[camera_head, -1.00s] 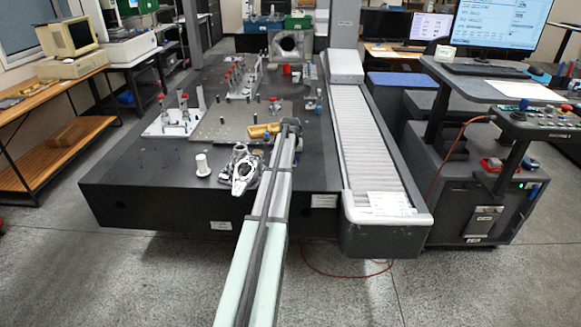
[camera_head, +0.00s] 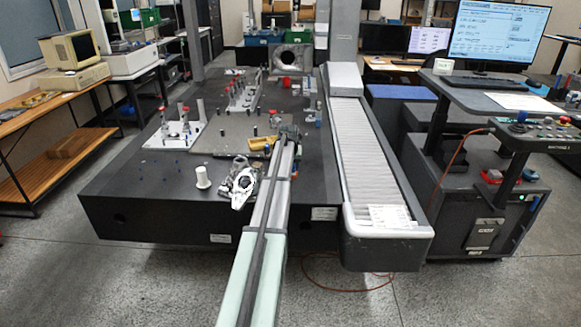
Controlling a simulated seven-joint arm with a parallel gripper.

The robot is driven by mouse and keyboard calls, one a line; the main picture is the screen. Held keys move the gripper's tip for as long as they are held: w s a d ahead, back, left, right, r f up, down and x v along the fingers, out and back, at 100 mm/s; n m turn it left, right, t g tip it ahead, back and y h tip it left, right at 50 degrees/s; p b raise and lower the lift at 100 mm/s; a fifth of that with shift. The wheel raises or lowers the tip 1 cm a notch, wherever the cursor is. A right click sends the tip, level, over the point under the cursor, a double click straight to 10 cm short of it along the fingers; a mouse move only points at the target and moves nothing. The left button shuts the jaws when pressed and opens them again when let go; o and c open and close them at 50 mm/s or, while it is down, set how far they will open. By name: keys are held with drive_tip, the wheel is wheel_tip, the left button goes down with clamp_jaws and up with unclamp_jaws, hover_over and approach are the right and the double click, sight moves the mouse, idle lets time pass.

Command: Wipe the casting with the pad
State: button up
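A silver-grey casting (camera_head: 243,184) of irregular shape lies near the front edge of the dark granite table, just left of my arm. A small yellow block-like object (camera_head: 258,144) lies behind it on the grey fixture plate; I cannot tell whether it is the pad. My arm reaches forward from the bottom of the picture, and its far end with my gripper (camera_head: 288,132) is just right of the yellow object. The fingers are too small and hidden to tell whether they are open or hold anything. A larger ring-shaped casting (camera_head: 275,60) stands at the table's back.
The granite table (camera_head: 130,192) carries a white spool-like post (camera_head: 203,178) left of the casting and red-topped fixtures (camera_head: 181,127) farther back. A ribbed rail cover (camera_head: 362,150) bounds the right side. The table's front left is mostly clear.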

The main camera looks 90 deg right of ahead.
drive_tip(key=shift+w+d+r+m+g, duration=0.15)
drive_tip(key=shift+w+r+m+g, duration=0.2)
drive_tip(key=shift+w+m, duration=0.35)
drive_tip(key=w+r+m+g+y, duration=0.3)
drive_tip(key=w+r+m+y, duration=0.3)
drive_tip(key=m, duration=1.3)
drive_tip(key=shift+w+a+r+m, duration=0.3)
drive_tip(key=shift+w+r, duration=1.65)
drive_tip(key=shift+w, duration=1.2)
drive_tip(key=shift+g, duration=0.25)
